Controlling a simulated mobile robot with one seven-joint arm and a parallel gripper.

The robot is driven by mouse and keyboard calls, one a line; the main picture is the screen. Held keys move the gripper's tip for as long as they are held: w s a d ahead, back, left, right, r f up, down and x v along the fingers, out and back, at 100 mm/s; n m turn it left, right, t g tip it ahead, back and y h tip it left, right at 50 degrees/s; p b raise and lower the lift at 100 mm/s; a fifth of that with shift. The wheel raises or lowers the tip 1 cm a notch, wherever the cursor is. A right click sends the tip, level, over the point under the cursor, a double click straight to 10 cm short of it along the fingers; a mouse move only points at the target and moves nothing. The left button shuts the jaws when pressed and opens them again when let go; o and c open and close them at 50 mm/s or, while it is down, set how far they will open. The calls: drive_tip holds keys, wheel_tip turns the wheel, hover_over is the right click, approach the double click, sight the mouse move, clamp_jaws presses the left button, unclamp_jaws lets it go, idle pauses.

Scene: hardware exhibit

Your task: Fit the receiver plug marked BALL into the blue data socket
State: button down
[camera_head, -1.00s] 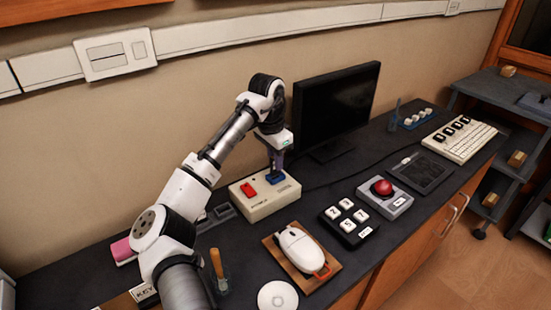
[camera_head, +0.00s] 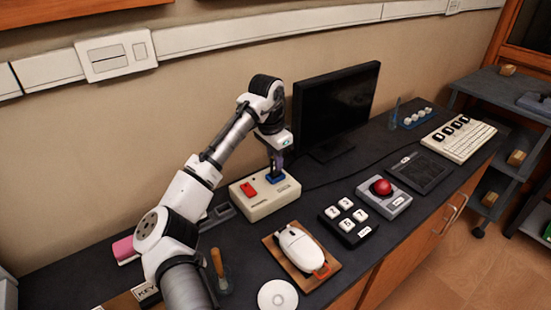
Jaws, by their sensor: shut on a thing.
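A cream box (camera_head: 262,207) stands on the dark counter with a red block or socket (camera_head: 248,189) on its left and the blue data socket (camera_head: 275,177) on its right. My gripper (camera_head: 276,168) points down right above the blue socket. It is shut on a small dark thing, likely the receiver plug, which the fingers mostly hide. I cannot read a BALL mark on it. I cannot tell whether the plug is inside the socket or just above it.
A monitor (camera_head: 337,103) stands close behind to the right. A white mouse on a wooden board (camera_head: 326,277), a black key pad (camera_head: 347,221) and a red-ball device (camera_head: 382,188) lie in front. A screwdriver-like orange handle (camera_head: 217,263) stands near my arm. A thin cable crosses the counter.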

drive_tip(key=shift+f+b, duration=0.3)
drive_tip(key=shift+f, duration=0.7)
idle(0.6)
drive_tip(key=c, duration=0.9)
unclamp_jaws()
drive_tip(key=shift+o, duration=0.2)
drive_tip(key=shift+r, duration=0.1)
drive_tip(key=shift+r+p, duration=3.35)
drive_tip(key=shift+r, duration=0.1)
drive_tip(key=shift+f, duration=0.1)
